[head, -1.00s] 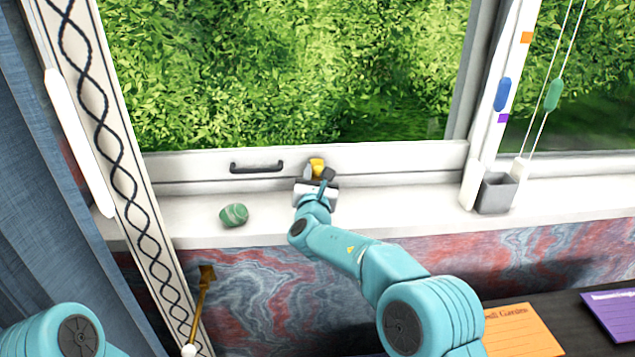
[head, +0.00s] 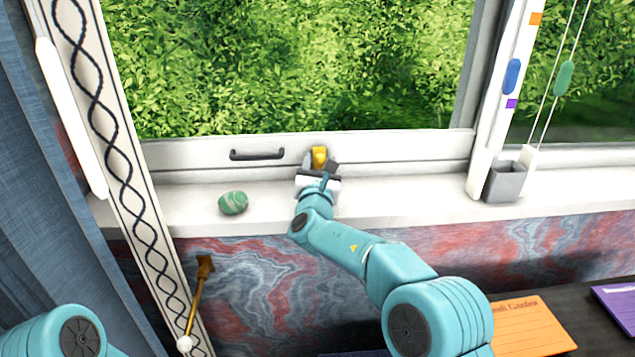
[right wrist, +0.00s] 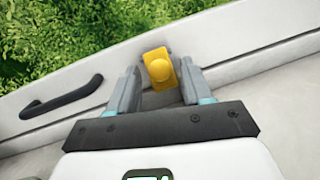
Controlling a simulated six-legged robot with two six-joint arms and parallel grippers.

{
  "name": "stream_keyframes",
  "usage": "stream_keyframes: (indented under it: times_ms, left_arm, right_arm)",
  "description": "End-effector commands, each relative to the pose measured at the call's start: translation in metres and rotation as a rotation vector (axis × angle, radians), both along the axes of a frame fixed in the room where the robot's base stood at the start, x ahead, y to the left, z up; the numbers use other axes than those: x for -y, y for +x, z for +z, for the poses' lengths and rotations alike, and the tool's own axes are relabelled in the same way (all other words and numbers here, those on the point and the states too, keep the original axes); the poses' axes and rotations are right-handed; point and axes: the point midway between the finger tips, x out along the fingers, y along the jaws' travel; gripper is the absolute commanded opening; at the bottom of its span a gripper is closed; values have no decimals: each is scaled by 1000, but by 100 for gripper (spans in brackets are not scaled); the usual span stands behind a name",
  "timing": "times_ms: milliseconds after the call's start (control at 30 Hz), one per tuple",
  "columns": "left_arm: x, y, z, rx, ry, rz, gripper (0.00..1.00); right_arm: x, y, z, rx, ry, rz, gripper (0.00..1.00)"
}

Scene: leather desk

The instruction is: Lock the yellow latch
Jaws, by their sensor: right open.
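The yellow latch (head: 319,154) is on the bottom rail of the white window frame, to the right of a dark handle. In the right wrist view the latch (right wrist: 159,69) is a yellow plate with a round knob, and it lies between the two grey fingers. My right gripper (head: 320,164) is open at the latch, with one finger on each side; I cannot tell whether either finger touches it. Its fingers also show in the right wrist view (right wrist: 158,88). My left gripper is out of view; only part of my left arm shows at the lower left.
The dark handle (head: 257,154) is left of the latch. A green stone (head: 233,203) lies on the white sill (head: 400,195). A grey box (head: 504,182) stands at the right by hanging cords. A brass rod (head: 196,300) hangs below the sill. An orange card (head: 530,325) lies lower right.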

Motion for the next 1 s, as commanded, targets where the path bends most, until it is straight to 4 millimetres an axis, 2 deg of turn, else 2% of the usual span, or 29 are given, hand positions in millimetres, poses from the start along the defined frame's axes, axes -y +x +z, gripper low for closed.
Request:
stream_keyframes:
  times_ms: [167,600,700,833,1000]
  left_arm:
    - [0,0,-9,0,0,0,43]
    - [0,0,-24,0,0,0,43]
    - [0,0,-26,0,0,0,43]
    - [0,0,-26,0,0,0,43]
    - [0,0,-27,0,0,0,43]
  right_arm:
    - [-4,-24,-4,0,-1,3,49]
    - [-18,-121,-15,2,0,3,49]
    - [-20,-138,-17,2,-1,3,49]
    - [-22,-151,-18,2,1,1,49]
    - [-22,-156,-19,2,1,0,49]
